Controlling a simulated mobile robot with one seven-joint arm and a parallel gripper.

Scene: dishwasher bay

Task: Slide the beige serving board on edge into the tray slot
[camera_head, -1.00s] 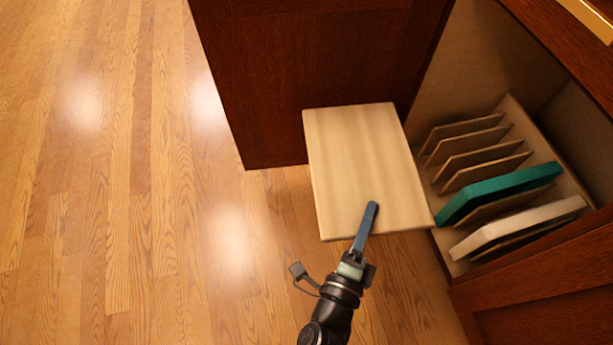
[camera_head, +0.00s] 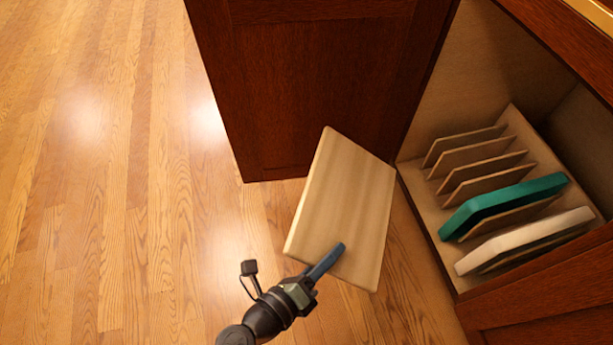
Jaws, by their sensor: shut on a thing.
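The beige serving board (camera_head: 345,205) is a rectangular wood-grain slab held in front of the open cabinet, tilted, with one broad face toward the camera and its left edge showing. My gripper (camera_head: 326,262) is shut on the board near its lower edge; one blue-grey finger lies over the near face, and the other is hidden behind. The slotted tray rack (camera_head: 428,205) stands inside the cabinet at the right, with several thin upright dividers (camera_head: 470,153). The board is apart from the rack, to its left.
A green board (camera_head: 505,203) and a white board (camera_head: 525,238) stand on edge in the rack's nearer slots. The spaces between the farther dividers look empty. A dark red-brown cabinet door (camera_head: 310,90) stands open behind the board. The wooden floor (camera_head: 120,200) at left is clear.

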